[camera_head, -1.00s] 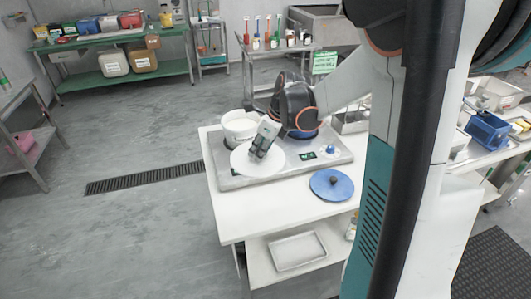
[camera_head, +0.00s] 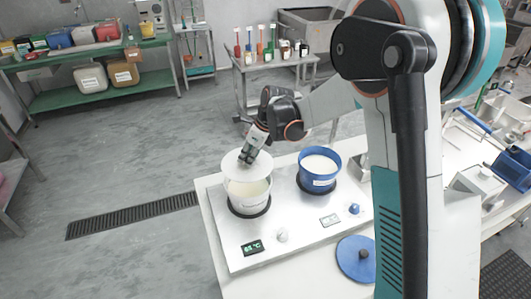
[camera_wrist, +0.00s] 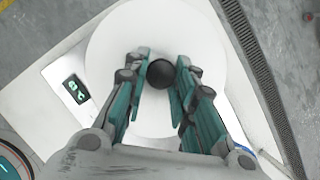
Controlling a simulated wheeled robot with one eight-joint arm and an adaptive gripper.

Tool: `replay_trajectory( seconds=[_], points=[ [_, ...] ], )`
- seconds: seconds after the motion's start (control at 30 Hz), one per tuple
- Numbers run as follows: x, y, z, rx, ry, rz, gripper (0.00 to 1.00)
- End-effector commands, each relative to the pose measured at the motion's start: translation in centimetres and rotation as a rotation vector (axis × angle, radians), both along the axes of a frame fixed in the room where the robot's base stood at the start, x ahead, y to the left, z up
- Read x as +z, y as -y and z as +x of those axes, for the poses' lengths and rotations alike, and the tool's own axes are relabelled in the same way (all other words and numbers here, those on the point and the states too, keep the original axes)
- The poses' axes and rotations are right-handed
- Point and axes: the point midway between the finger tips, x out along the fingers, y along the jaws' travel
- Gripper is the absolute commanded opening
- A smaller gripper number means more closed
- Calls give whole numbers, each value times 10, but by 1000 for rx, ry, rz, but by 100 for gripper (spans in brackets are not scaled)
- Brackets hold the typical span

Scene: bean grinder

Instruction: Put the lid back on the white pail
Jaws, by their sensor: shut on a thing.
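The white lid (camera_head: 236,168) is a round disc with a black knob (camera_wrist: 160,73). My gripper (camera_head: 247,155) is shut on the knob. The lid hangs over the back part of the open white pail (camera_head: 248,201), and pale contents show in front of the lid's edge. The lid looks raised above the rim and set back from it, so it does not cover the whole opening. In the wrist view the lid (camera_wrist: 115,50) fills the middle and hides most of the pail. The gripper's fingers (camera_wrist: 160,75) stand on both sides of the knob.
The pail stands on a heating plate (camera_head: 290,242) on the white table. An open blue pail (camera_head: 320,180) stands to its right. A blue lid (camera_head: 350,260) lies on the table at front right. A cart with bottles (camera_head: 275,72) stands behind, with clear floor left.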

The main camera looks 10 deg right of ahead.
Motion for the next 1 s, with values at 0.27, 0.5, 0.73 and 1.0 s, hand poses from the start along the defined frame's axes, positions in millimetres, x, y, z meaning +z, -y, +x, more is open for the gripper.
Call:
replay_trajectory(
  seconds=[0.27,0.5,0.73,1.0],
  points=[
    [-9,-2,0,3,0,0,0],
    [-28,-2,0,3,0,0,0],
    [-50,-2,0,2,0,0,0],
    [-64,-2,0,2,0,0,0]
  ],
)
